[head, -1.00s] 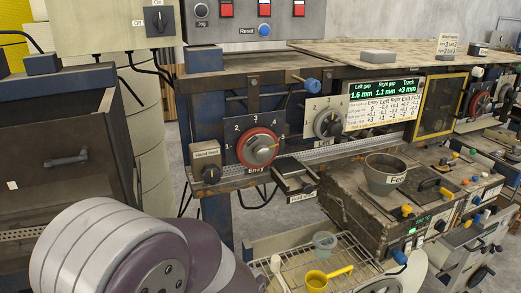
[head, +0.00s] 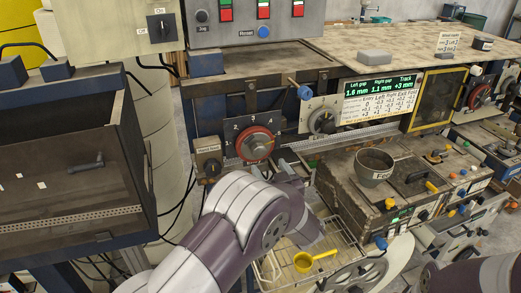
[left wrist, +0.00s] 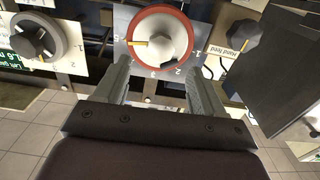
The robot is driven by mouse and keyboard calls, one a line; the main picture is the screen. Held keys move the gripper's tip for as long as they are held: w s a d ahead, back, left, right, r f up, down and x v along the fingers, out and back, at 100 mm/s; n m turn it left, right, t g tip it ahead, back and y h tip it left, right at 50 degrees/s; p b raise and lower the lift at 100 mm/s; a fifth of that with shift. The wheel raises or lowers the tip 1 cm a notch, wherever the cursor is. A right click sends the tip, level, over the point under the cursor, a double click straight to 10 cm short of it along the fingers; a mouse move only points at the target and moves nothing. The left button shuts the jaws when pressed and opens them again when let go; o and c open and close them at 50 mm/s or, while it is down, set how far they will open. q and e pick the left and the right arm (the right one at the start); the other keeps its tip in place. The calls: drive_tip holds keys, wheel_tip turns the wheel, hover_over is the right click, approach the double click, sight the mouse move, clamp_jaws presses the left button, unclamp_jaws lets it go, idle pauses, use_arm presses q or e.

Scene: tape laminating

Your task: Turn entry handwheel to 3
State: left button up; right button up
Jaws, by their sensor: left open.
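The entry handwheel (head: 256,145) has a red rim and a grey hub and sits on a numbered plate on the machine front. It also shows in the left wrist view (left wrist: 160,38), upside down, with a yellow mark on its hub toward the picture's left. My left gripper (left wrist: 158,82) is open, its two fingers pointing at the lower part of the wheel in that picture. The fingers look apart from the rim; contact is not clear. My right gripper is out of the picture.
The hand feed knob (head: 212,167) is close left of the wheel, and a second grey dial (head: 322,121) is to the right. A display (head: 380,100) reads left gap 1.6 mm, right gap 1.1 mm, track +3 mm. A grey pot (head: 374,167) and wire rack (head: 268,270) stand nearby.

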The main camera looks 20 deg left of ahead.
sight(260, 154)
use_arm(q)
drive_tip(key=p+x, duration=0.1)
drive_tip(key=x, duration=0.5)
drive_tip(key=shift+a+r+p, duration=0.1)
drive_tip(key=shift+p, duration=0.3)
drive_tip(key=shift+w+a, duration=0.35)
drive_tip(key=shift+w, duration=0.05)
drive_tip(key=shift+d, duration=0.1)
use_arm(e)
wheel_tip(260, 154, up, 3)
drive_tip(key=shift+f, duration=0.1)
